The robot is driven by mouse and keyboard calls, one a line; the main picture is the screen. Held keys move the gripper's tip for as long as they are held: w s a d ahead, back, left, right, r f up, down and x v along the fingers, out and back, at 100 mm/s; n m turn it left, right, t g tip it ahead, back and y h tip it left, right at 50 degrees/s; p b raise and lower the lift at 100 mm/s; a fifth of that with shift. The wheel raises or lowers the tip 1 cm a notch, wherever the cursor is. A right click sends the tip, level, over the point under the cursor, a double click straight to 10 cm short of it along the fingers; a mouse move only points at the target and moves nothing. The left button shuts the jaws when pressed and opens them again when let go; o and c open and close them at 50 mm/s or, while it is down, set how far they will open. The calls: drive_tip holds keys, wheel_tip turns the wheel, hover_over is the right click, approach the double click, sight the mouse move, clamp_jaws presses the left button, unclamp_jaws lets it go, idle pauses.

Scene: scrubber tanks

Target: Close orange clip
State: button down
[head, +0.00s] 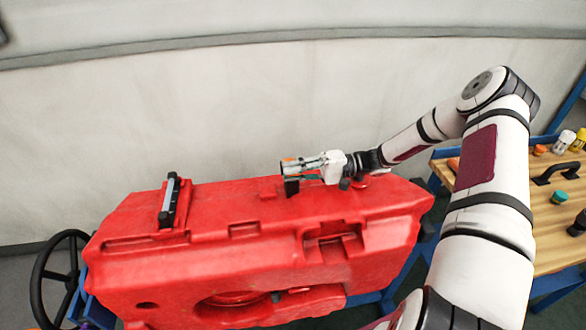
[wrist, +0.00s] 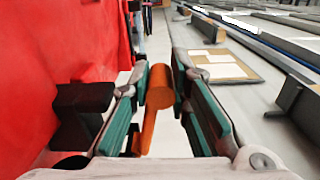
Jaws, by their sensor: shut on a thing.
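The orange clip (wrist: 160,88) shows in the wrist view as a round head with a thinner stem running down between my fingers. My gripper (wrist: 157,70) has its teal-padded fingers on either side of it and is shut on it. In the head view my gripper (head: 289,168) is above the top of the red tank (head: 250,208), near its middle. Only a speck of orange shows at the fingertips there. The red tank (wrist: 55,60) fills the left of the wrist view. A black bracket (wrist: 85,100) is just left of my left finger.
A long black and grey fitting (head: 169,202) lies on the tank's left top. A wooden-topped table (head: 540,235) with bottles and a black handle stands at the right. A black handwheel (head: 55,280) is at the lower left. A pale wall runs behind.

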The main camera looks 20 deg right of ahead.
drive_tip(key=shift+s+f, duration=0.15)
drive_tip(key=shift+f, duration=0.2)
idle(0.3)
drive_tip(key=c, duration=1.5)
unclamp_jaws()
drive_tip(key=shift+s, duration=0.1)
drive_tip(key=shift+d, duration=0.1)
drive_tip(key=d, duration=0.4)
drive_tip(key=s+d, duration=0.1)
drive_tip(key=d, duration=0.2)
drive_tip(key=s+d, duration=0.1)
drive_tip(key=d, duration=0.3)
drive_tip(key=shift+s+d, duration=0.15)
drive_tip(key=shift+d, duration=0.15)
drive_tip(key=shift+a, duration=0.1)
